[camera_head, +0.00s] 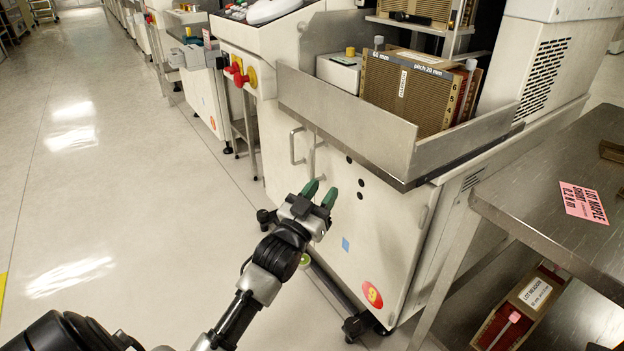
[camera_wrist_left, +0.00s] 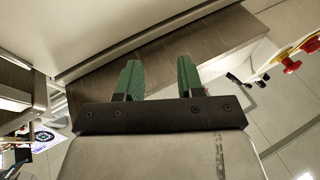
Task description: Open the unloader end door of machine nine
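The machine's white cabinet (camera_head: 375,215) stands right of centre in the head view, its panels apparently shut. Two upright metal bar handles, a left one (camera_head: 293,147) and a right one (camera_head: 313,157), sit close together near its upper left. My right gripper is not in view.
A metal tray (camera_head: 345,125) juts out above the cabinet panels, holding a brown slotted magazine (camera_head: 405,95). Red and yellow knobs (camera_head: 240,74) protrude at the left. A steel table (camera_head: 540,200) stands close on the right. The floor (camera_head: 130,180) to the left is clear.

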